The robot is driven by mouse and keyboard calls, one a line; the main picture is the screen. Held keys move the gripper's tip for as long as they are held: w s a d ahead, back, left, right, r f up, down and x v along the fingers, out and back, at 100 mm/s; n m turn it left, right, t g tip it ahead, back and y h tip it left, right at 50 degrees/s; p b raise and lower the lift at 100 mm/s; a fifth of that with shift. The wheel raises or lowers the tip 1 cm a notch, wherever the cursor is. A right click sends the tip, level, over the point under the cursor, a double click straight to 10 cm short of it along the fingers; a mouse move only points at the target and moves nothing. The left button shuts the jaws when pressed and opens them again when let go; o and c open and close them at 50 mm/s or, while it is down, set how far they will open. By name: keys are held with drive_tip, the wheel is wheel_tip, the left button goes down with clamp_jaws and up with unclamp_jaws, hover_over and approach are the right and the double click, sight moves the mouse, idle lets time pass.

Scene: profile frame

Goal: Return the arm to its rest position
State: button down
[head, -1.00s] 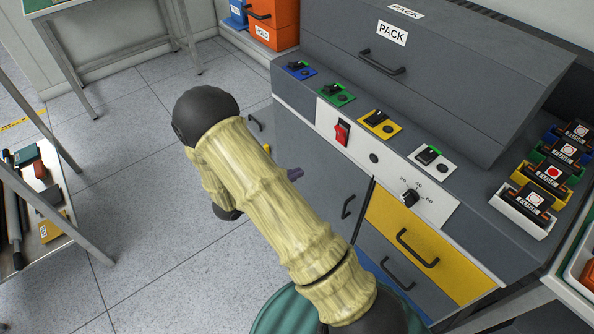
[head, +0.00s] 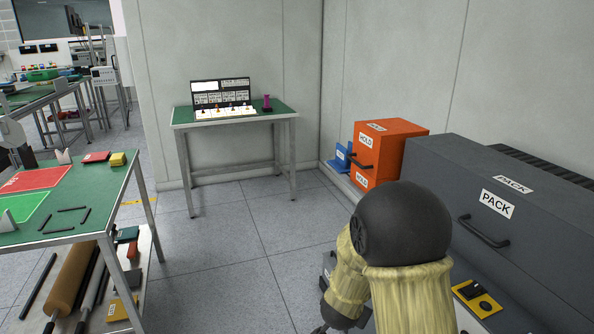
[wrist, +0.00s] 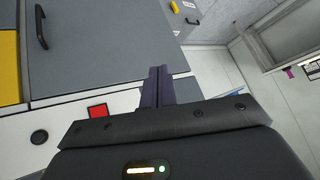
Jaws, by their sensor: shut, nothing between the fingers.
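My arm, in a pale yellow ribbed sleeve with a dark round joint, is folded at the lower right of the head view. My gripper (wrist: 158,84) shows in the wrist view with its two dark fingers together and nothing between them. In the wrist view the fingers lie in front of the grey cabinet (wrist: 100,45). They appear apart from it. In the head view the gripper's fingers are not clearly seen, being low behind the arm and at the frame's bottom edge.
The grey PACK unit (head: 425,165) stands close at right, with the orange HOLD box (head: 398,138) beyond it. A green-topped table (head: 105,188) is at left. A small table (head: 285,112) with a lit display stands at the back wall. Floor (head: 225,255) between them is clear.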

drive_tip(key=s+d+r+n+g+y, duration=0.1)
drive_tip(key=s+r+n+g+y, duration=0.2)
drive_tip(key=s, duration=0.6)
drive_tip(key=s+d+r+n+g, duration=0.1)
drive_tip(key=s+r+n+g, duration=0.2)
drive_tip(key=s, duration=0.6)
wheel_tip(320, 180, up, 24)
drive_tip(key=n+p, duration=0.1)
drive_tip(key=p, duration=2.3)
drive_tip(key=shift+s+r+n+t, duration=0.25)
drive_tip(key=shift+s+n+t, duration=0.05)
drive_tip(key=shift+s, duration=0.1)
